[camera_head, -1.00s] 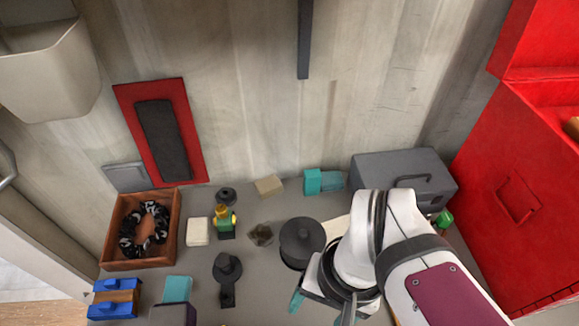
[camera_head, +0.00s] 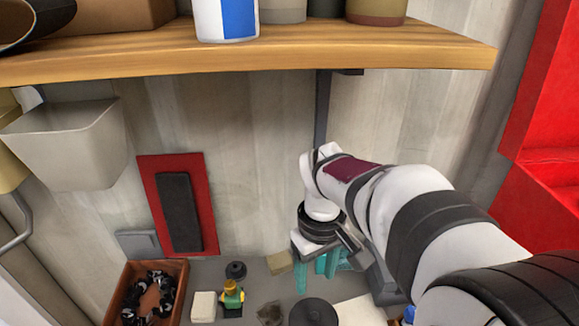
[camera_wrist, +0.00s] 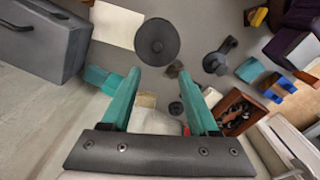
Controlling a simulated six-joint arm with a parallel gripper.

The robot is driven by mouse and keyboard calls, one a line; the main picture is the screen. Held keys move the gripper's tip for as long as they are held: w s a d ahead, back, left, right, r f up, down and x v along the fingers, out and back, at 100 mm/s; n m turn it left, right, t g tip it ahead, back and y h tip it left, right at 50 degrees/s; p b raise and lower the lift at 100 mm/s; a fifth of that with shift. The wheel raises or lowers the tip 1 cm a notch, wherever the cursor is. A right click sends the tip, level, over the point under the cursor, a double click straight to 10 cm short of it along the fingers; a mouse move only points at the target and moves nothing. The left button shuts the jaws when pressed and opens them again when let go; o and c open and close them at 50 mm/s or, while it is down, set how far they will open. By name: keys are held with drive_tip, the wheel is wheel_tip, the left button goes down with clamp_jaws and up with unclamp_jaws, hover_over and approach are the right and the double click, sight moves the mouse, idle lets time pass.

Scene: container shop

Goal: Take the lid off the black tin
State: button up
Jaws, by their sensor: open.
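The black tin (camera_head: 313,313) is round and dark, at the bottom edge of the head view, partly cut off. In the wrist view the black tin (camera_wrist: 157,42) shows from above, with its round lid on and a small knob in the middle. My gripper (camera_head: 317,272) is open and empty, with teal fingers pointing down, above and behind the tin near the wall. In the wrist view my gripper (camera_wrist: 163,84) has its fingers apart, and the tin lies beyond the fingertips, not between them.
A wooden shelf (camera_head: 270,57) hangs above. A grey box (camera_wrist: 42,38) and a white sheet (camera_wrist: 116,24) lie near the tin. A toy figure (camera_head: 231,299), a cream block (camera_head: 203,307), a small black knobbed item (camera_head: 236,270) and a wooden box (camera_head: 176,271) stand to the left.

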sight(315, 315)
drive_tip(key=f, duration=1.4)
drive_tip(key=shift+w+d+f, duration=0.1)
drive_tip(key=shift+d+f, duration=0.2)
drive_tip(key=shift+d, duration=0.05)
clamp_jaws()
